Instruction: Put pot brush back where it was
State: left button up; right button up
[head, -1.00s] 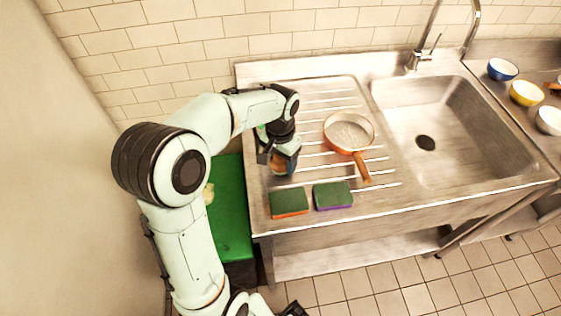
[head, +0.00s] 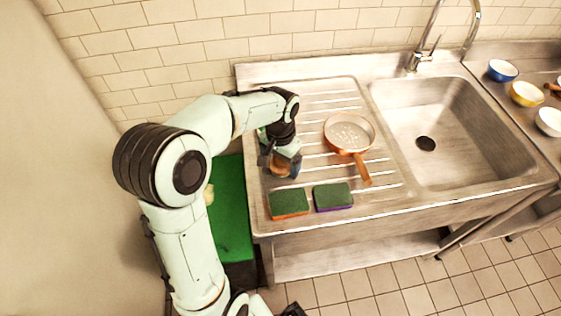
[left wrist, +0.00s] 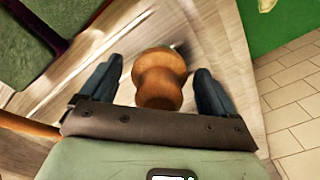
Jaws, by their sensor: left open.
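The pot brush, with a turned wooden knob handle (left wrist: 160,78), stands on the steel drainboard (head: 310,95). In the left wrist view the knob lies between the two dark fingers, with a gap on each side. In the head view the brush is mostly hidden by my left gripper (head: 283,165), which is low over the left part of the drainboard. My left gripper is open around the knob and not closed on it. The bristles are hidden. My right gripper cannot be made out.
A copper pan (head: 349,132) lies right of the gripper. Two green sponges, one orange-based (head: 289,203) and one purple-based (head: 333,196), lie at the front edge. The sink (head: 450,125) is to the right. A green surface (head: 232,210) is on the left.

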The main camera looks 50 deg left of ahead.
pick_arm(q)
notch_tip(320, 180, up, 12)
jog(key=shift+f+p, duration=0.15)
jog(key=shift+p, duration=0.65)
